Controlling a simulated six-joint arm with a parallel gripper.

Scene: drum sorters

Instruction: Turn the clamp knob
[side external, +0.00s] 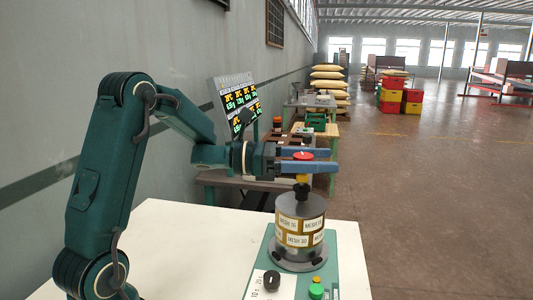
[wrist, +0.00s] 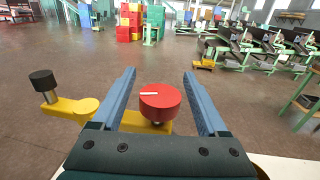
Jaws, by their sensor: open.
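The red clamp knob (side external: 303,156) with a white mark on top sits above the labelled drum sorter (side external: 301,226). In the wrist view the red knob (wrist: 160,103) lies between my two blue fingers, with a visible gap on each side; its white mark points roughly left-right. My gripper (side external: 336,161) is level, open and empty, with a finger on either side of the knob. It also shows in the wrist view (wrist: 159,76). Part of the knob is hidden by the near finger in the side view. A yellow arm (wrist: 84,107) shows beneath the knob in the wrist view.
The drum stands on a green panel with a black dial (side external: 271,280) and a green button (side external: 316,292), on a white table (side external: 180,240). A black-topped knob (wrist: 44,80) rises from the yellow arm's left end. Benches, crates and sacks stand farther back.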

